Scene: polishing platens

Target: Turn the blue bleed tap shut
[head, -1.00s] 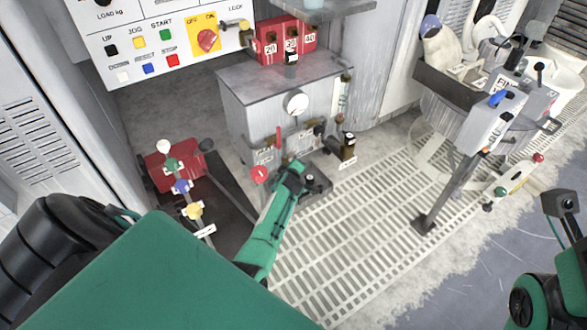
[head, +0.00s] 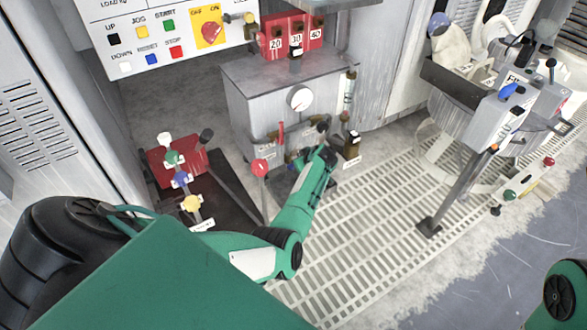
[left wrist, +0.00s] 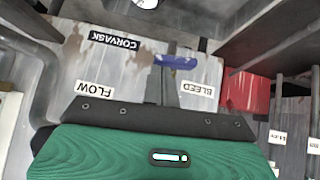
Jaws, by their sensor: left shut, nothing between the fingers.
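The blue bleed tap's handle (left wrist: 176,60) shows in the left wrist view, lying crosswise beside the BLEED label (left wrist: 195,89) on a worn grey panel (left wrist: 125,68). My left gripper (left wrist: 163,72) is shut and empty. Its dark fingers reach up to the handle's left part and overlap it in the picture; I cannot tell whether they touch. In the head view my left gripper (head: 326,153) is low at the front of the grey cabinet (head: 265,110), and I cannot make out the bleed tap there. My right gripper is out of view.
A white dial (head: 300,98) and a red lever (head: 281,133) are on the cabinet front. A red manifold (head: 160,165) with coloured knobs stands left. Pale floor grating (head: 370,215) lies clear.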

